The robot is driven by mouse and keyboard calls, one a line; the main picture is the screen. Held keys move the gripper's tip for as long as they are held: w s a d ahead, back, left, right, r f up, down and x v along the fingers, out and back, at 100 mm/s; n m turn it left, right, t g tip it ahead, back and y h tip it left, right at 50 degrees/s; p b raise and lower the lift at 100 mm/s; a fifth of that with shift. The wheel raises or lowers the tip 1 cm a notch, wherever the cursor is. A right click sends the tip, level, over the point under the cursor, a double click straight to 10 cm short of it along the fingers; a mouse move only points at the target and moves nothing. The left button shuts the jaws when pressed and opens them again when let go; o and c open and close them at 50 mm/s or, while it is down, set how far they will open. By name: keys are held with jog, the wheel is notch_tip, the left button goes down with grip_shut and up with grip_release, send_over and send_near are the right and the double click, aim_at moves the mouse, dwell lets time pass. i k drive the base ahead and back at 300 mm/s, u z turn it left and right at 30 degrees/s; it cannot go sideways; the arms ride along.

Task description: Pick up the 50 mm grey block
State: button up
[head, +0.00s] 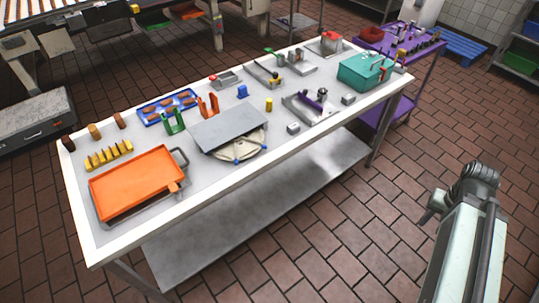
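Two small grey blocks lie on the long white-edged table. One grey block (293,128) is near the front edge, right of the round turntable. The other grey block (348,99) is farther right, in front of the teal box. I cannot tell from their size which one is 50 mm. My gripper (434,206) is at the lower right, off the table's front side and well apart from both blocks. It is small and seen from behind my arm, so its opening is unclear. I see nothing held in it.
The table (110,240) holds an orange tray (135,182), a grey plate over the round turntable (238,153), a fixture with a purple handle (310,104) and a teal box (364,72). A purple cart (425,62) stands behind the right end. Tiled floor is clear between my arm and the table.

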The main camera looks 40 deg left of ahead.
aim_at(294, 128)
jog(key=k, duration=0.5)
jog(key=u, duration=1.95)
jog(key=i, duration=0.5)
